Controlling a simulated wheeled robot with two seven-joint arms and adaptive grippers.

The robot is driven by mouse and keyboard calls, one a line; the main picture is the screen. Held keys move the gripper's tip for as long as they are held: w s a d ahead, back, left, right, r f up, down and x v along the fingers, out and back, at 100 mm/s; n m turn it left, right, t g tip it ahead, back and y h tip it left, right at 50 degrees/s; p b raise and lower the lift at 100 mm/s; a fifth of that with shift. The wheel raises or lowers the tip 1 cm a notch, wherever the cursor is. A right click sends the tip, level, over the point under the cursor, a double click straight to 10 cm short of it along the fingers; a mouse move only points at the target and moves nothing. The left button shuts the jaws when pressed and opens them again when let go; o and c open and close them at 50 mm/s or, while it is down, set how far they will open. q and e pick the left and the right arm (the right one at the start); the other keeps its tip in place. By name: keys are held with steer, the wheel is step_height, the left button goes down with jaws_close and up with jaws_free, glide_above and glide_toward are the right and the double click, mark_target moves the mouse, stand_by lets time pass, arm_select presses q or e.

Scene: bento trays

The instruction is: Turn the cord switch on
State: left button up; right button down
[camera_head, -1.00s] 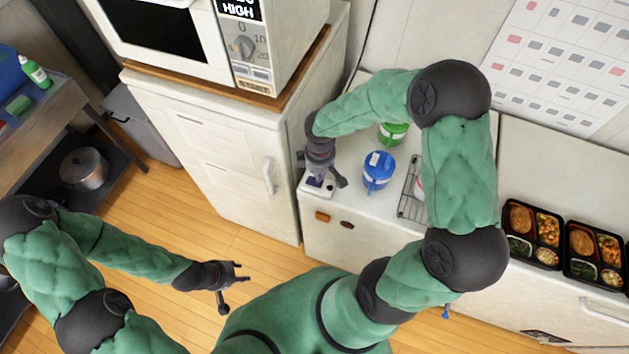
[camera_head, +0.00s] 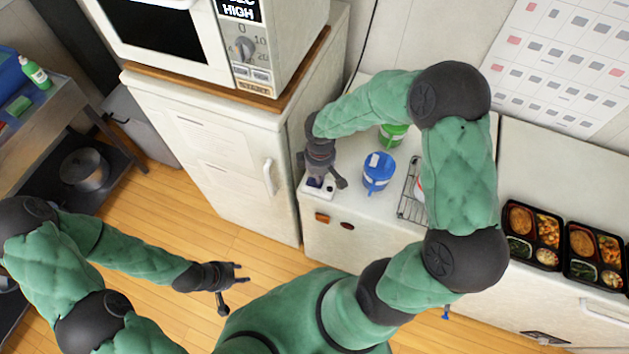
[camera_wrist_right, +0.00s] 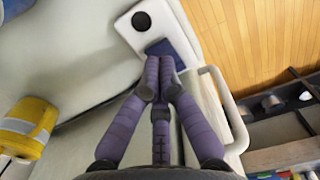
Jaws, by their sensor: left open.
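The cord switch (camera_head: 329,189) is a small white box with a dark round spot, lying on the white counter near its front left corner. In the right wrist view the cord switch (camera_wrist_right: 173,18) shows a black round knob and a dark blue rocker (camera_wrist_right: 174,49). My right gripper (camera_head: 317,181) is over the switch, pointing down. In the right wrist view its purple fingers (camera_wrist_right: 160,62) have their tips together at the rocker's edge; whether they touch it I cannot tell. My left gripper (camera_head: 236,273) is open and empty above the wooden floor, away from the switch.
A blue container (camera_head: 378,172) stands just right of the switch, with a green one (camera_head: 392,135) behind it and a wire rack (camera_head: 408,196) beside it. The white cabinet (camera_head: 245,165) under the microwave (camera_head: 240,60) stands left. Bento trays (camera_head: 533,232) lie far right.

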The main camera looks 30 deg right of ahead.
steer(key=shift+f+b, duration=0.95)
steer(key=shift+f, duration=0.2)
stand_by(0.9)
steer(key=shift+r, duration=0.15)
steer(key=shift+r+p, duration=2.75)
steer(key=shift+r, duration=0.7)
steer(key=shift+f, duration=0.1)
steer(key=s+a+f+m+y+b, duration=0.1)
steer(key=s+a+f+m+b, duration=0.2)
steer(key=f, duration=0.6)
steer(key=s+a+f+m+y+b, duration=0.1)
steer(key=s+a+f+m+b, duration=0.3)
steer(key=f, duration=0.5)
steer(key=s+a+f+m+y+b, duration=0.2)
steer(key=s+a+f+m+b, duration=0.1)
steer(key=a+f, duration=0.4)
step_height(320, 180, down, 3)
steer(key=shift+s+a+r+m+b, duration=0.15)
steer(key=shift+s+a+m+b, duration=0.15)
steer(key=shift+s+b, duration=0.3)
steer(key=shift+d, duration=0.1)
